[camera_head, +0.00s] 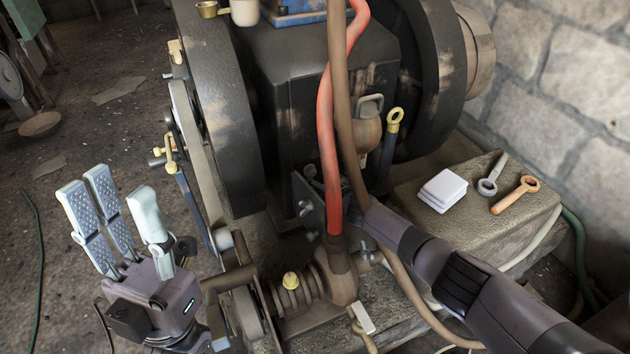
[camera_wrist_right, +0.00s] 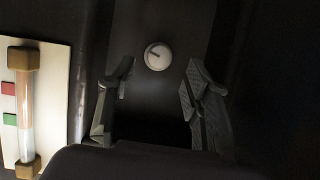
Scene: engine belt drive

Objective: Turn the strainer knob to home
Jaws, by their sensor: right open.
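A small round pale knob (camera_wrist_right: 158,56) shows in the right wrist view, on a dark panel. A short dark mark on its face points left and slightly up. No label is legible, so I cannot tell for sure that it is the strainer knob. My right gripper (camera_wrist_right: 160,72) is open and empty. Its fingers stand left and right of the knob in the picture, apart from it. In the head view my right arm reaches in from the lower right and its gripper is hidden by the machine and hoses. My left gripper (camera_head: 128,218) is open and empty, left of the machine.
A sight tube (camera_wrist_right: 25,105) with red and green marks is left of the right gripper. A red hose (camera_head: 326,130) and a brown hose (camera_head: 341,90) hang before the engine. A white block (camera_head: 442,189) and two tools lie on the right ledge. A flywheel (camera_head: 222,100) stands left.

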